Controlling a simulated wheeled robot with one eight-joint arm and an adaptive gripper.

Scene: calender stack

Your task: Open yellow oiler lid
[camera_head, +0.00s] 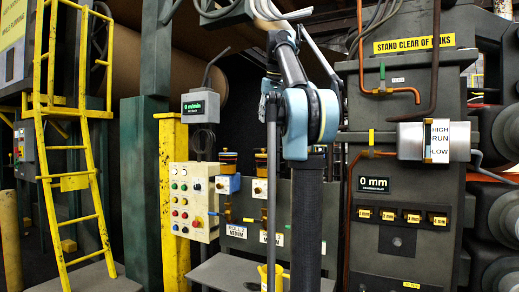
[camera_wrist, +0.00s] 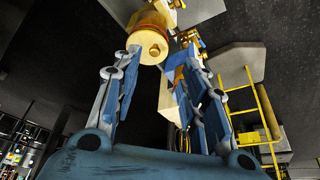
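In the wrist view, a yellow-gold cylinder (camera_wrist: 150,42) with a red band is between and just beyond my fingertips. It looks like an oiler's round lid end. My gripper (camera_wrist: 160,60) has its blue-grey fingers spread, the left fingertip close beside the cylinder; contact cannot be told. A second, partly hidden yellow oiler part is near the right finger. In the head view, two oilers, a left one (camera_head: 228,160) and a right one (camera_head: 261,163), with dark and orange-yellow tops, stand above a grey panel. My gripper cannot be made out clearly there.
A control box (camera_head: 194,200) with coloured buttons hangs on a yellow post (camera_head: 173,190) left of the oilers. A yellow ladder (camera_head: 75,160) stands farther left. Orange pipes and a grey machine frame (camera_head: 400,160) stand at the right. A yellow object shows low behind my arm.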

